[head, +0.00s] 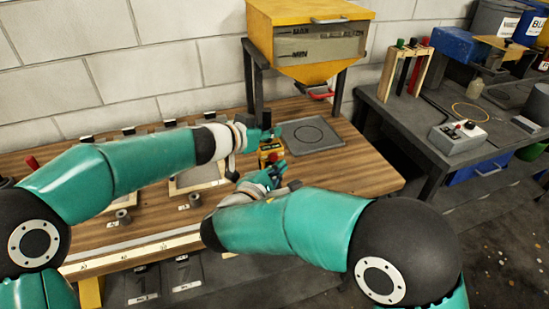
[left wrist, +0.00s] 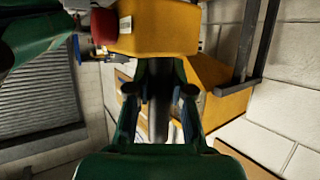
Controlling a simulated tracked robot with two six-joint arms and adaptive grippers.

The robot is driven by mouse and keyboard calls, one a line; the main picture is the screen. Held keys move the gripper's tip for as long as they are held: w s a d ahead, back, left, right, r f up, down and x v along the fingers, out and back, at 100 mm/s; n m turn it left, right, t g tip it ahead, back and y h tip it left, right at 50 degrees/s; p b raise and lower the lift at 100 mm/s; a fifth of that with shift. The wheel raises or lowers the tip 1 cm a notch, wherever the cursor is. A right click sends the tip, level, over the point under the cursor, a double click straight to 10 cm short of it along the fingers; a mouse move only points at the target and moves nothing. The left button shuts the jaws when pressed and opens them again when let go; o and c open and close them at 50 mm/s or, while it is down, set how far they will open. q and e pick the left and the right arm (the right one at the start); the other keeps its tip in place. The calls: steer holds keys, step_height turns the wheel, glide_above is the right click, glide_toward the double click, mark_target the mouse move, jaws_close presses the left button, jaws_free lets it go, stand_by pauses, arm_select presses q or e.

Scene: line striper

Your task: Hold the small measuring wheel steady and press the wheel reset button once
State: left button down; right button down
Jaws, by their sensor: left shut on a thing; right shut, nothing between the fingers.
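The small measuring wheel shows as a yellow body (head: 271,151) with dark parts on the wooden bench, partly hidden by my grippers. In the left wrist view its yellow body (left wrist: 160,30) has a red knob-like part (left wrist: 104,25) at its left end; I cannot tell whether this is the reset button. My left gripper (head: 267,131) is shut on the dark upright handle (left wrist: 158,118), which stands between its fingers in the left wrist view (left wrist: 160,92). My right gripper (head: 264,177) is shut and empty, close in front of the yellow body. Contact is unclear.
A yellow hopper (head: 310,45) on dark legs stands behind. A grey plate with a ring (head: 310,134) lies right of the wheel. A grey control box (head: 458,136) sits on the right table (head: 395,125). A pale ruled strip (head: 130,248) runs along the bench's front.

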steer(key=shift+w+a, duration=0.25)
steer(key=shift+w, duration=0.4)
stand_by(1.1)
steer(key=shift+s, duration=0.15)
steer(key=shift+s+d, duration=0.25)
steer(key=shift+s, duration=0.35)
steer(key=shift+s, duration=0.1)
steer(key=s, duration=0.1)
steer(key=s+d, duration=0.1)
steer(key=s, duration=0.2)
steer(key=shift+s+d, duration=0.25)
steer(key=shift+d, duration=0.05)
stand_by(0.7)
arm_select(q)
steer(key=c, duration=1)
jaws_free()
steer(key=shift+o, duration=0.2)
